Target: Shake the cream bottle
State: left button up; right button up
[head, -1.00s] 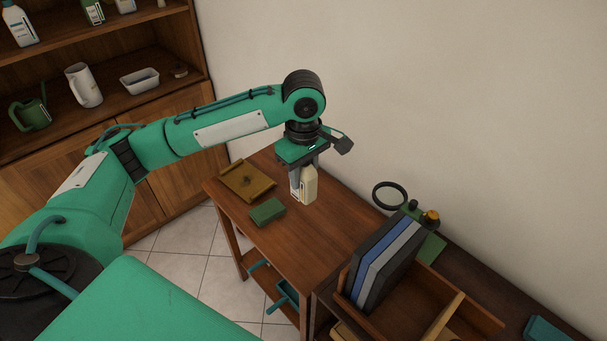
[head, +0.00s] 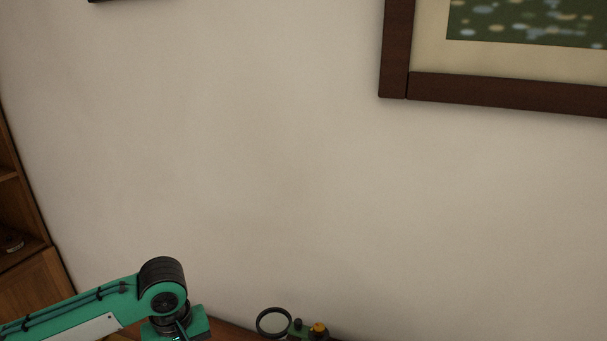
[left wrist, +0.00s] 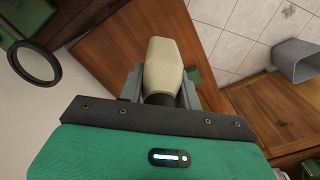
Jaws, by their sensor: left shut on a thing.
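The cream bottle (left wrist: 165,62) shows in the left wrist view, between the fingers of my left gripper (left wrist: 160,88). The gripper is shut on it near its dark top end, and the pale body points away from the palm. Whether the bottle touches the table is not clear. In the head view only my left wrist and the gripper's green housing show at the bottom left; the fingers and bottle are below the picture edge. My right gripper is in neither view.
A brown wooden table (left wrist: 115,50) lies beneath the bottle. A round magnifier (head: 273,322) with a dark rim stands to the right of my left wrist. A grey bin (left wrist: 296,60) is at the right. A framed picture (head: 395,60) hangs on the wall; a wooden shelf (head: 20,240) is at left.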

pick_arm(q)
jog(key=s+m, duration=0.1)
jog(key=m, duration=0.1)
jog(key=s+d+f+m, duration=0.1)
jog(key=m, duration=0.1)
jog(key=shift+s+p, duration=0.15)
jog(key=shift+p, duration=0.25)
jog(key=shift+s+d+f+m, duration=0.15)
jog(key=shift+s+m, duration=0.05)
jog(key=shift+m, duration=0.4)
notch_tip(320, 180, up, 8)
notch_tip(320, 180, down, 8)
jog(key=shift+s+f+m, duration=0.2)
jog(key=shift+m, duration=0.2)
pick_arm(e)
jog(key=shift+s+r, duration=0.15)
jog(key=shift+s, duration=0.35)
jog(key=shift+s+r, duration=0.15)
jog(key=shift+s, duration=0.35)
